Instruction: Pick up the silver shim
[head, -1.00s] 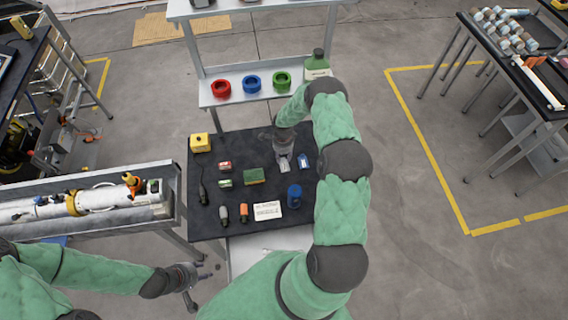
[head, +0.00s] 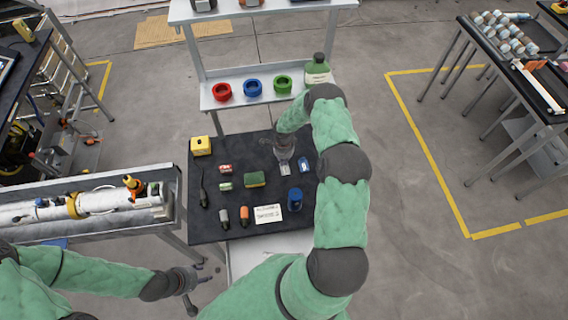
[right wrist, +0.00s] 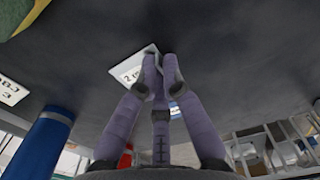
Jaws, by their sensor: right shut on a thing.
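The silver shim (head: 285,170) is a small flat pale plate at the right-hand part of the dark table mat. It also shows in the right wrist view with a printed white face (right wrist: 130,68). My right gripper (right wrist: 160,66) has its fingertips closed together on the shim's edge; in the head view the gripper (head: 284,160) points down over it and hides part of it. I cannot tell whether the shim is clear of the mat. My left gripper (head: 192,289) is open and empty at the lower left, away from the table.
Near the shim are a blue-and-white item (head: 304,165), a blue cylinder (head: 295,200), a green-yellow sponge (head: 254,180) and a white label card (head: 268,214). A yellow block (head: 201,146) stands at the mat's far left corner. A shelf with coloured rings (head: 252,87) stands behind.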

